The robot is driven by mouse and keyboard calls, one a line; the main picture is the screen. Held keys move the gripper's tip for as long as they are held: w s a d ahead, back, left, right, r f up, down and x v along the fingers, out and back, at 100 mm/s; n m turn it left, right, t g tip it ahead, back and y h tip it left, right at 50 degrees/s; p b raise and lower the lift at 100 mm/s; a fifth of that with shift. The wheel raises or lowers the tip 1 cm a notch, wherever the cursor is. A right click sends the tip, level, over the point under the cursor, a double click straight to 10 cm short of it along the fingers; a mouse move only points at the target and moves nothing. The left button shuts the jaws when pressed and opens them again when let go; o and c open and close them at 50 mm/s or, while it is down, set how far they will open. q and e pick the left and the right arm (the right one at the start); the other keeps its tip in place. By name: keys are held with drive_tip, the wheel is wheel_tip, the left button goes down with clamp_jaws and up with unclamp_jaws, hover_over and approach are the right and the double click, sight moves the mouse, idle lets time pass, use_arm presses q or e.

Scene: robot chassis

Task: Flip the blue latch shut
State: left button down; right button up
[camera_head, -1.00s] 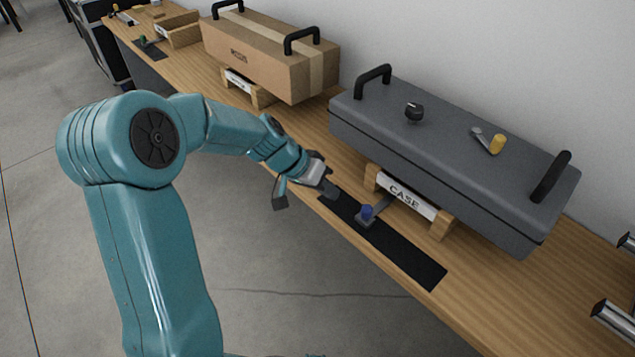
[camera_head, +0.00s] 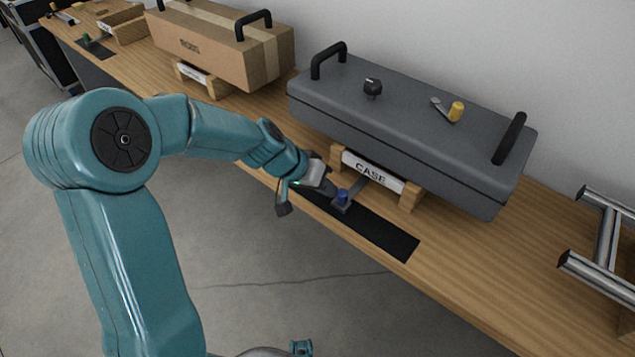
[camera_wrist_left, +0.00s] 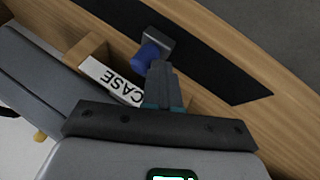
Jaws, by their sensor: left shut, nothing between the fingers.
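The blue latch (camera_head: 342,195) stands on a small grey base on a black mat (camera_head: 385,236) in front of the grey case (camera_head: 410,125). A flat grey arm runs from the latch base towards the case stand. In the left wrist view the blue latch (camera_wrist_left: 147,56) is just beyond my left fingertips. My left gripper (camera_head: 328,193) is shut and empty, its fingertips right beside the latch; I cannot tell whether they touch it. In the wrist view its fingers (camera_wrist_left: 160,72) are together and cover part of the latch's surroundings. My right gripper is not in view.
A white "CASE" label (camera_head: 372,170) is on the wooden stand under the case. A cardboard box (camera_head: 215,45) stands at left, metal bars (camera_head: 605,240) at right.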

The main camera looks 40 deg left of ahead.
use_arm(q)
drive_tip(key=d, duration=0.6)
drive_tip(key=shift+s+d, duration=0.15)
drive_tip(key=shift+s, duration=0.15)
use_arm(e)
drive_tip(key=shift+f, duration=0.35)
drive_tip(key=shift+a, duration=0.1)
